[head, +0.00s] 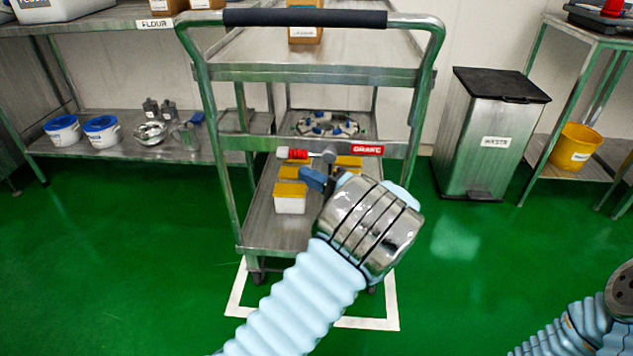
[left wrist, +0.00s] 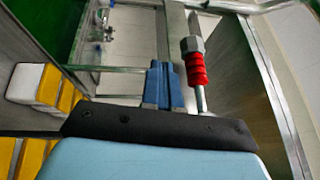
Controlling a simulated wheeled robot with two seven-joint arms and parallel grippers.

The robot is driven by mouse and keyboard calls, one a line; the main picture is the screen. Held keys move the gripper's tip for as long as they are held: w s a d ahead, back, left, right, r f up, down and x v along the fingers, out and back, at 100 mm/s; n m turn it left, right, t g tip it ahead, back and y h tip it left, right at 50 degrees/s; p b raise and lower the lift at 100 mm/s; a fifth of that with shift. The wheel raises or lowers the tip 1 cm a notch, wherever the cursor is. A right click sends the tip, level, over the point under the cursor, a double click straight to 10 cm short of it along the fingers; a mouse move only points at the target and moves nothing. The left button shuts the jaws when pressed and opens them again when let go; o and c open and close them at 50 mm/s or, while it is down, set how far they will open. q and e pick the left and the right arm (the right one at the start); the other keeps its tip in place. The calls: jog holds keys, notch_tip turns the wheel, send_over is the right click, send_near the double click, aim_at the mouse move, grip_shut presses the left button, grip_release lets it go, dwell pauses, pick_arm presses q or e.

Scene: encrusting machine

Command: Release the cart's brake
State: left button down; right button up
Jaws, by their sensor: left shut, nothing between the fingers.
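The metal cart (head: 320,74) stands in front of me with its black push handle toward me. Its brake lever has a red ridged grip (head: 297,154) on a metal rod and lies about level in the head view, left of the red brake label (head: 365,149). My left gripper (head: 313,179) is shut and empty, its blue fingers just below the lever. In the left wrist view the shut fingers (left wrist: 164,84) are right beside the red grip (left wrist: 195,67); I cannot tell whether they touch. My right arm shows at the lower right, its fingers out of view.
White and yellow tubs (head: 289,200) sit on the cart's lower shelf. A white floor outline (head: 238,290) surrounds the cart's base. A waste bin (head: 484,135) and a yellow bucket (head: 572,147) are at right. A flour shelf (head: 90,24) is at left. The green floor is clear.

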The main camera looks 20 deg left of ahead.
pick_arm(q)
jog(key=shift+s+a+r+m+t+y, duration=0.2)
jog(key=shift+a+r+m+t+y, duration=0.35)
jog(key=shift+r+m+y, duration=0.4)
pick_arm(e)
jog(key=shift+a+r, duration=0.1)
jog(key=shift+r, duration=0.1)
pick_arm(q)
jog(key=shift+a, duration=0.15)
jog(key=shift+f, duration=0.15)
jog(key=s+d+f+b, duration=0.2)
jog(key=s+d+f, duration=0.1)
jog(key=d+f, duration=0.4)
jog(key=shift+w+b+v, duration=0.25)
jog(key=shift+b+v, duration=0.05)
jog(key=shift+v, duration=0.8)
pick_arm(e)
jog(key=f, duration=0.1)
jog(key=s+f, duration=0.1)
jog(key=f, duration=0.1)
jog(key=shift+s+a, duration=0.15)
jog(key=shift+s, duration=0.05)
pick_arm(q)
jog(key=shift+d, duration=0.1)
